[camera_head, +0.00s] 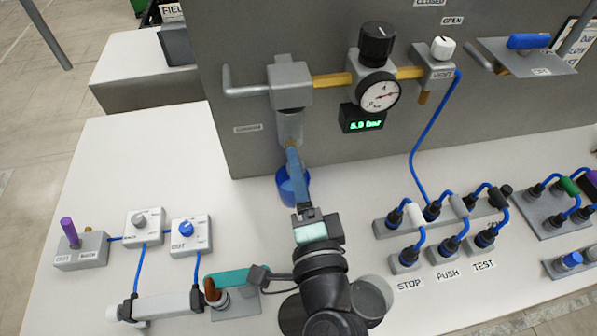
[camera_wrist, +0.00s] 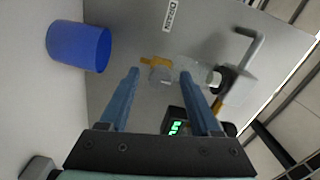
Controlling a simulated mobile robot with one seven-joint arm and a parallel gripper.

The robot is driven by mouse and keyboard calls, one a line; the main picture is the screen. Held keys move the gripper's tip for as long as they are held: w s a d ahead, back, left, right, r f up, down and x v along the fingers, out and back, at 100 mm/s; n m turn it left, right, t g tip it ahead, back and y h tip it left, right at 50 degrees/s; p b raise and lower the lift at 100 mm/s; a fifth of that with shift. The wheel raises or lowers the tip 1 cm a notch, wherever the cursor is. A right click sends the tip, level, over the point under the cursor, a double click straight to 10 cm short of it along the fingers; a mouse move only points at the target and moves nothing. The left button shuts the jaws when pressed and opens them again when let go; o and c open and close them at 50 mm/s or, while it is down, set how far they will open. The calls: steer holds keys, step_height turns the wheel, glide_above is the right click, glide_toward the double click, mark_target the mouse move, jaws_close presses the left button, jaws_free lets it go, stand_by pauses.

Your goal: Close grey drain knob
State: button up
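The clear filter bowl (camera_head: 290,127) hangs under a grey block (camera_head: 290,82) on the panel. In the wrist view the bowl (camera_wrist: 190,72) lies sideways, with a small grey drain knob (camera_wrist: 160,75) and a brass-coloured piece (camera_wrist: 154,62) at its lower end. My gripper (camera_head: 292,150) is just below the bowl; its fingers hide the knob in the head view. In the wrist view my gripper (camera_wrist: 159,72) has two blue fingers apart, with the knob showing between the tips and gaps on both sides. I cannot tell whether either finger touches it. The DRAIN label (camera_wrist: 172,14) is on the panel.
A blue cup (camera_head: 286,188) stands on the white bench below the bowl, close to my fingers. A pressure gauge (camera_head: 378,92) with a green display (camera_head: 362,120) is to the right. Valve boxes (camera_head: 190,235) stand left, and plugged blue hoses (camera_head: 432,150) right.

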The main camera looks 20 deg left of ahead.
steer(key=b+v, duration=0.3)
steer(key=v, duration=1)
steer(key=shift+b, duration=0.35)
